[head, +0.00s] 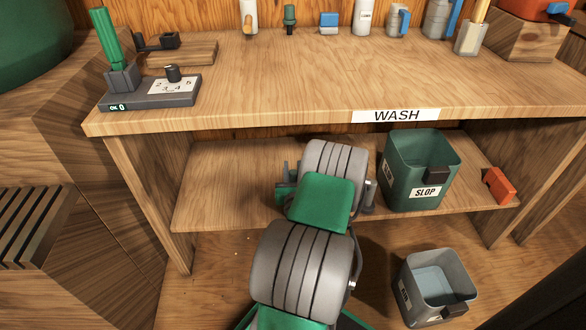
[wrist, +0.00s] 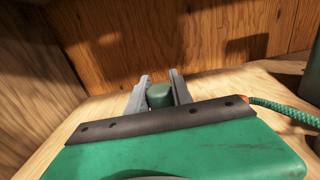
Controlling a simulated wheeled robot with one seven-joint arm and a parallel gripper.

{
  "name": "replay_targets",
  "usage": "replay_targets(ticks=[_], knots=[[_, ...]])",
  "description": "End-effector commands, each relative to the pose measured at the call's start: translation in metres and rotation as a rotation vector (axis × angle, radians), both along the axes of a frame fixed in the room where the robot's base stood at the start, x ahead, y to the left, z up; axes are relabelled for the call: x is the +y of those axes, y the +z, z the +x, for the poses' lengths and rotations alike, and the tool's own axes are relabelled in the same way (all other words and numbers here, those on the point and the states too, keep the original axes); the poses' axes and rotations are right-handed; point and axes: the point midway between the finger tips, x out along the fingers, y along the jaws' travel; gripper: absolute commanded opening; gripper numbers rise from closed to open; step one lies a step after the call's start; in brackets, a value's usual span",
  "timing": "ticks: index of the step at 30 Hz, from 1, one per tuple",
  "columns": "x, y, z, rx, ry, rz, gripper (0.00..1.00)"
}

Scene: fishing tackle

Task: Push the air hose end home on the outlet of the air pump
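In the wrist view, the two grey fingers of my gripper (wrist: 160,78) stand a little apart. A dark green rounded piece, which looks like the air hose end (wrist: 159,96), sits snugly between them near the tips. Its lower part is hidden behind my gripper's green housing. A green braided hose (wrist: 285,108) with an orange bit runs from behind the housing to the right; whether it joins the held piece is hidden. In the head view my arm covers most of the gripper; a dark blue-green and grey piece shows left of it. I cannot make out the air pump or its outlet.
My arm reaches over the lower shelf (head: 225,190) under the bench top (head: 290,75). A green SLOP bucket (head: 405,165) stands close on the right, with an orange-red block (head: 500,186) beyond it. A grey bin (head: 420,270) stands below. The shelf's left part is clear.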

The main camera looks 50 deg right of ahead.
Motion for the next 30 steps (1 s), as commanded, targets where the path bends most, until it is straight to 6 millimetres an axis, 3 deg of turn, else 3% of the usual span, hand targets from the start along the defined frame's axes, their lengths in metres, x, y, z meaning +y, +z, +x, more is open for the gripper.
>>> replay_targets(ticks=[9, 19, 30], knots=[[0.0, 0.001, 0.0, 0.0, 0.0, 0.0, 0.52], [0.005, 0.0, -0.005, 0.001, -0.001, 0.001, 0.52], [0.047, 0.002, -0.042, 0.0, -0.003, -0.003, 0.52]])
